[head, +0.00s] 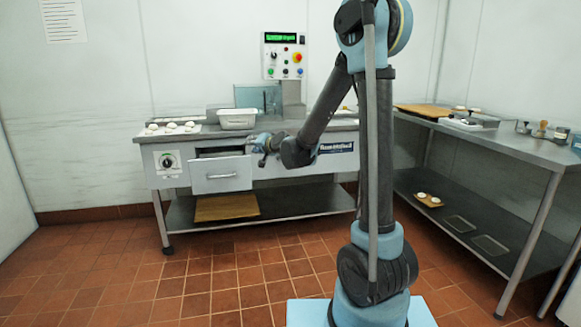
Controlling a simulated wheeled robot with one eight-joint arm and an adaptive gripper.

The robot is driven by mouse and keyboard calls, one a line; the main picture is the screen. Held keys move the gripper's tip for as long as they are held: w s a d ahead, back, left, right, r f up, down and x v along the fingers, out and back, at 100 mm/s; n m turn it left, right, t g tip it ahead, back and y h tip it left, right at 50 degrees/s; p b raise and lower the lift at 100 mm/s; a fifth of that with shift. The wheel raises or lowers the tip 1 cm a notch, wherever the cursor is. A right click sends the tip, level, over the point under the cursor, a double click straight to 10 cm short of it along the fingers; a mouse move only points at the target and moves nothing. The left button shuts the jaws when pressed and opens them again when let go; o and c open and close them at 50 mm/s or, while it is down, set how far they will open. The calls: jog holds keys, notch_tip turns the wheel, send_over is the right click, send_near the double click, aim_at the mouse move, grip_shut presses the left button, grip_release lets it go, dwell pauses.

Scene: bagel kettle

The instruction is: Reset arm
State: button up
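My arm rises from its light-blue base, bends at the top and comes down to the left. My gripper (262,144) is at its end, in front of the steel workbench (290,161) and close to the right end of the drawer (221,174). The gripper is small and dark here, so I cannot tell whether its fingers are open or shut. I see nothing clearly held in it. The drawer stands out from the bench, with a dark gap above its front. My arm hides part of the bench's right side.
On the bench are a white tub (237,119) and a tray of pale dough pieces (172,129). A control panel (283,56) stands behind. A steel side table (500,142) runs along the right, with boards and small items. The tiled floor (200,285) at left is clear.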

jog(key=s+d+f+n+g+h, duration=0.1)
jog(key=s+d+f+g+h, duration=0.1)
jog(key=s+d, duration=0.7)
jog(key=s+d+f+n+g+h, duration=0.2)
jog(key=s+d+g, duration=0.1)
jog(key=s+d, duration=0.65)
jog(key=s+d+f+g+h, duration=0.1)
jog(key=s+d+f, duration=0.2)
jog(key=s+d, duration=0.2)
jog(key=s+d+f+g+h, duration=0.2)
jog(key=s+d+f, duration=0.2)
jog(key=s, duration=0.8)
jog(key=s+d+f+g+h, duration=0.2)
jog(key=s+d+f, duration=0.2)
jog(key=s+d, duration=0.3)
jog(key=shift+s, duration=1)
jog(key=shift+w, duration=0.1)
jog(key=shift+w+f, duration=0.15)
jog(key=shift+w, duration=0.2)
jog(key=shift+o, duration=0.5)
jog(key=shift+s, duration=0.1)
